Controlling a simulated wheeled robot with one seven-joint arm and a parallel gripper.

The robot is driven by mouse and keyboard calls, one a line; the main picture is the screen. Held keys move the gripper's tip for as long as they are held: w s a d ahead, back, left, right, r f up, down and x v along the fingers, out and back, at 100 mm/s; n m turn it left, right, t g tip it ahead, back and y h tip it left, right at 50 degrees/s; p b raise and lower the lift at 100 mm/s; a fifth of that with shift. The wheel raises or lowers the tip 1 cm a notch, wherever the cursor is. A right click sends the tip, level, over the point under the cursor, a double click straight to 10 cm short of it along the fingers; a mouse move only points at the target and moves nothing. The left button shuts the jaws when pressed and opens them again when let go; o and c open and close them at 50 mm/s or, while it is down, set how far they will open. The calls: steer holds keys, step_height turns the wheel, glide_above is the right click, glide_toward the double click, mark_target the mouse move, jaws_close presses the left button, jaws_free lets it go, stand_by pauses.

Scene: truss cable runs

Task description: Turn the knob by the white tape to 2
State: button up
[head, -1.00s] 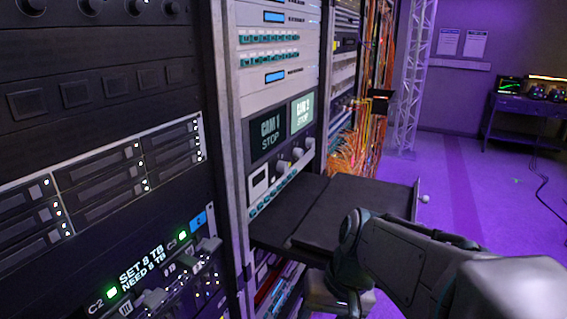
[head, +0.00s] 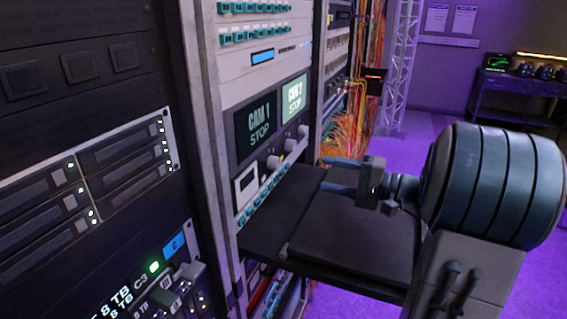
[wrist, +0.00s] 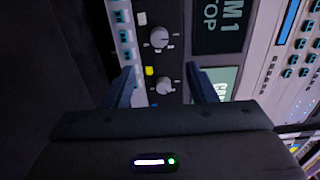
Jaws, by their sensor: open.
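The white tape (wrist: 142,18) is a small patch beside a round pale knob (wrist: 160,38) on the dark control panel in the wrist view. A second knob (wrist: 165,87) has a yellow tape (wrist: 150,71) beside it. In the head view the knobs sit in a row under the CAM screens; the left one (head: 273,162) seems to be the white-tape knob. Its setting is too small to read. My gripper (head: 324,174) is open and empty, right of the panel and apart from it. In the wrist view its fingers (wrist: 162,77) straddle the yellow-tape knob's area.
The CAM 1 screen (head: 257,122) and lit CAM 2 screen (head: 294,97) both read STOP. A row of teal buttons (head: 264,194) runs below the knobs. A dark pull-out shelf (head: 270,220) juts out beneath my gripper. Orange cables (head: 345,140) hang behind.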

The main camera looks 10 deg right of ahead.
mark_target(279, 164)
steer(key=p+x, duration=0.2)
steer(key=x, duration=1)
steer(key=shift+s, duration=0.1)
steer(key=c, duration=1)
